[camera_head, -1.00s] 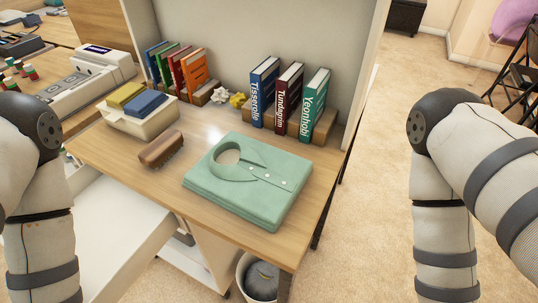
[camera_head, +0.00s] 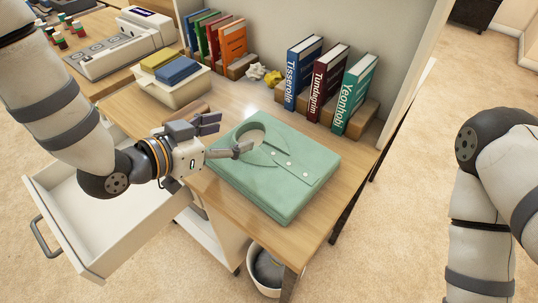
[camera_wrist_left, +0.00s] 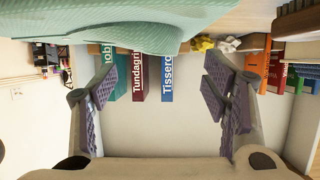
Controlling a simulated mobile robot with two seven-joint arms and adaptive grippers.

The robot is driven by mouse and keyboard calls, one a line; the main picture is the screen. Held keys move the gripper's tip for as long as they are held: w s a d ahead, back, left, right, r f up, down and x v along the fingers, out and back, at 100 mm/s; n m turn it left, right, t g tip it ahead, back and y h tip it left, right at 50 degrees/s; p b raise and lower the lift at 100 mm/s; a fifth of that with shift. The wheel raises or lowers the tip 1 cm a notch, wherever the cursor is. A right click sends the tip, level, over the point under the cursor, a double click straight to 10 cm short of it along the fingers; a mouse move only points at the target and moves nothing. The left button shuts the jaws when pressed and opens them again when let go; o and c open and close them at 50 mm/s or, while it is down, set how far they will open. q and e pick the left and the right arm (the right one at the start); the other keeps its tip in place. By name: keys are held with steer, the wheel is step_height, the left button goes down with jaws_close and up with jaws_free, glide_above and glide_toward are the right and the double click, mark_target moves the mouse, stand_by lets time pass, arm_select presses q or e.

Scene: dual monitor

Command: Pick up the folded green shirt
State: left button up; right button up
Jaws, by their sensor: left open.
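The folded green shirt (camera_head: 292,178) lies flat on the wooden desk, collar toward the left and several white buttons down its front. My left gripper (camera_head: 225,137) is at the shirt's left side, near the collar, with its fingers spread and nothing between them. One finger appears over or beside the shirt's left edge; I cannot tell whether it touches. In the left wrist view, the shirt (camera_wrist_left: 125,18) fills the upper left, and the open fingers (camera_wrist_left: 158,92) show below it. My right arm shows at the right, but its gripper is out of view.
Behind the shirt stand upright books (camera_head: 327,80) in a holder. A tray (camera_head: 172,88) with yellow and blue items sits at the back left. A brown object is partly hidden behind my left gripper. An open drawer (camera_head: 110,215) juts out below left; a bin (camera_head: 265,270) stands below.

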mark_target(259, 126)
arm_select(q)
steer(key=x, duration=0.4)
steer(key=shift+s+a+f, duration=0.1)
steer(key=shift+f, duration=0.1)
steer(key=shift+r, duration=0.1)
jaws_close()
arm_select(e)
steer(key=shift+s+f, duration=0.3)
steer(key=shift+f, duration=0.05)
